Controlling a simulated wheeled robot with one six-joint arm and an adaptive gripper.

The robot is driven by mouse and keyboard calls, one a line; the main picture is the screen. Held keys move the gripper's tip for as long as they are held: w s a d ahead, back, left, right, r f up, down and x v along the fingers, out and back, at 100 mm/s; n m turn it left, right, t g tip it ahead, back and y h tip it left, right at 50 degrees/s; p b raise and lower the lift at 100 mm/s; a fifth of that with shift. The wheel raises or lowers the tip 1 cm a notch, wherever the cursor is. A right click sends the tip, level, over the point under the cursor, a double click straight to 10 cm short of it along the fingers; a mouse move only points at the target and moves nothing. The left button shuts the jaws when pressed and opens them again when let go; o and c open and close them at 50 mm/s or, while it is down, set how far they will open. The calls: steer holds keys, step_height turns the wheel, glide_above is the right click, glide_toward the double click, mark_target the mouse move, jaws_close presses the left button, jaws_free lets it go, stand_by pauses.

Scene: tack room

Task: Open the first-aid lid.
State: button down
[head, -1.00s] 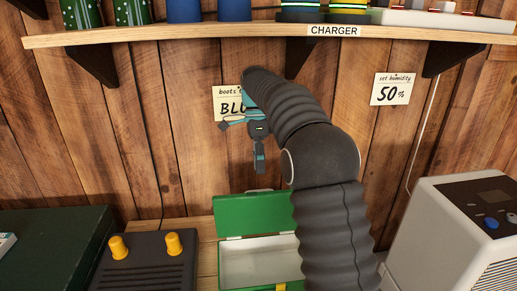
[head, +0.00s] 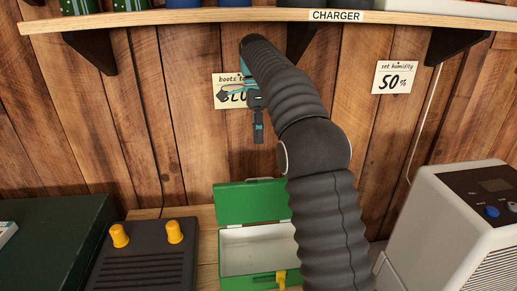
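The first-aid box is a green box (head: 250,280) with a pale, empty-looking inside, low in the middle of the head view. Its green lid (head: 245,203) stands raised at the back, tilted up towards the wall. A yellow latch (head: 281,278) sits on the front. My arm covers the right side of the box and lid. My gripper (head: 240,115) is above the lid and clear of it, in front of the wall. Its fingers are spread, one to the left and one pointing down, with nothing between them.
A black unit with two yellow knobs (head: 147,262) stands left of the box, and a dark green case (head: 50,245) further left. A grey-white machine with a dial (head: 455,235) stands at right. A shelf (head: 180,18) runs above. Paper notes (head: 394,78) hang on the wall.

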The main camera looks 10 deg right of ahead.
mark_target(260, 197)
steer(key=s+n+t+b, duration=0.4)
steer(key=s+n+b, duration=0.1)
steer(key=n+b, duration=0.15)
steer(key=w+f+n+t+b, duration=0.1)
steer(key=w+f+n, duration=0.2)
steer(key=f+n, duration=0.3)
steer(key=w+f+n+t, duration=0.1)
steer(key=w+f+n, duration=0.3)
steer(key=f+n, duration=0.1)
steer(key=shift+s+a+r+b, duration=0.15)
steer(key=shift+s+b, duration=0.4)
steer(key=shift+s, duration=1.55)
steer(key=shift+t, duration=0.3)
